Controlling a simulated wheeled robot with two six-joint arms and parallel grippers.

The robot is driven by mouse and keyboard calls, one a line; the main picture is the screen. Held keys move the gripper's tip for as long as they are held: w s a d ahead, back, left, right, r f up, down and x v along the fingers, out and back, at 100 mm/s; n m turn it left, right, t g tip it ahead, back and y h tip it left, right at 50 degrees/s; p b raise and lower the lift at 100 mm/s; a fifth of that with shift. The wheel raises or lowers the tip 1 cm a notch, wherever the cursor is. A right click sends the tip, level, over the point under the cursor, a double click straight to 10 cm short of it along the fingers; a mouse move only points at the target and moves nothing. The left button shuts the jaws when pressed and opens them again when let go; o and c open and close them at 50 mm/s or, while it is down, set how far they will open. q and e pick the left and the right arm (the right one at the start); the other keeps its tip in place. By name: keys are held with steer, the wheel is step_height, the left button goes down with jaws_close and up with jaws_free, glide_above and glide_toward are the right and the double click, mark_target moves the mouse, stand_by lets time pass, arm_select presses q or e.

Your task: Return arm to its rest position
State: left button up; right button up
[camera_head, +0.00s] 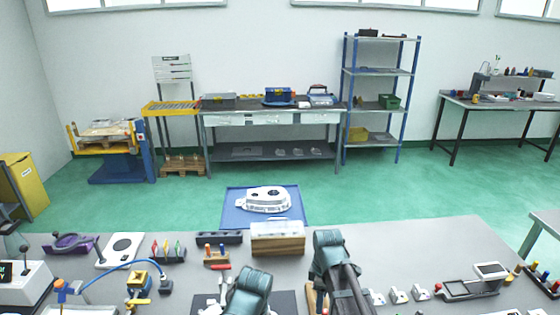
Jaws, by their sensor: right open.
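My right arm comes up from the bottom edge, right of centre, with a dark teal link. The dark right gripper (345,292) is over the front of the grey table (430,240); it is open, and I see nothing held in it. Its fingertips are hard to make out. A teal link of my left arm shows at the bottom centre, but its gripper is not visible. A silvery aluminium casting (264,200) lies on a blue tray (232,218) beyond the table's back edge, apart from both arms.
Colour-handled tools (168,252), a purple part (72,243) and a blue hose (105,269) crowd the left. Small metal parts (399,295) lie right. The table behind them is clear.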

arm_select(q)
step_height(320, 180, down, 5)
steer(key=b, duration=0.4)
steer(key=shift+f+b, duration=0.2)
steer(key=shift+b, duration=0.1)
arm_select(e)
steer(key=s+a+f+m+h, duration=0.1)
steer(key=s+a+f+m, duration=0.4)
steer(key=s+a+m, duration=0.3)
steer(key=s+m, duration=0.1)
steer(key=s, duration=0.3)
steer(key=shift+s+a+m, duration=0.15)
steer(key=shift+s+m, duration=0.05)
steer(key=shift+m, duration=0.2)
arm_select(q)
steer(key=shift+c, duration=0.2)
arm_select(e)
steer(key=shift+f, duration=0.1)
